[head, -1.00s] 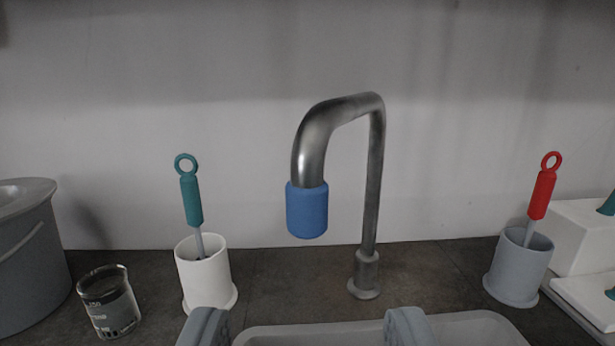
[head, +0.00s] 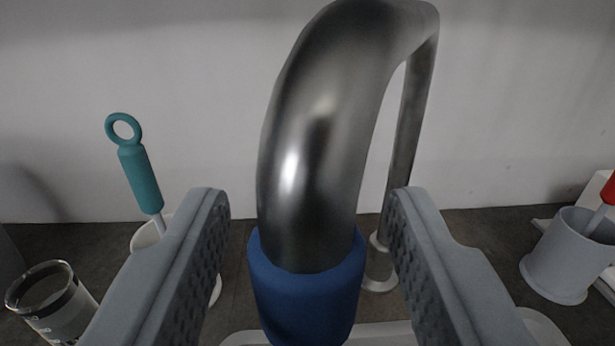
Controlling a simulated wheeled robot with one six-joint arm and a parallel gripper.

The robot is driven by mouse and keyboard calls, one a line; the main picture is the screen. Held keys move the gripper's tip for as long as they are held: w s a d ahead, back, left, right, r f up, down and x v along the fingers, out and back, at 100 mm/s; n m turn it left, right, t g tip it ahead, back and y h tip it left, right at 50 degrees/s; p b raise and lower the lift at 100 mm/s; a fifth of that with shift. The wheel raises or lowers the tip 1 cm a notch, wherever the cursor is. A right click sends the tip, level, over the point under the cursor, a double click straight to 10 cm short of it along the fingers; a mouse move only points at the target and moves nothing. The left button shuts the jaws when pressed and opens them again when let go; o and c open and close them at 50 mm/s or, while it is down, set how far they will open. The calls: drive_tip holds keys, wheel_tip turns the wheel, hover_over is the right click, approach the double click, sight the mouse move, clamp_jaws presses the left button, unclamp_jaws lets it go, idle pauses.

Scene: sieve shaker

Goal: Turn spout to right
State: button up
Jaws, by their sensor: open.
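The metal spout (head: 315,140) arches from its upright pipe at the back right toward me, filling the middle of the head view. A blue sleeve (head: 305,290) covers its downturned end; its lower end is cut off by the frame. My gripper (head: 308,215) is open, with one grey finger to the left of the spout end and one to the right. Gaps show on both sides between the fingers and the spout. The foot of the upright pipe is partly hidden behind the right finger.
A white holder (head: 146,236) with a teal-handled brush (head: 140,180) stands at left, partly behind the left finger. A glass beaker (head: 52,300) is at lower left. A grey holder (head: 560,258) with a red-handled tool (head: 609,190) stands at right. A pale sink rim (head: 385,335) lies below.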

drive_tip(key=shift+w, duration=0.3)
drive_tip(key=shift+c, duration=0.3)
clamp_jaws()
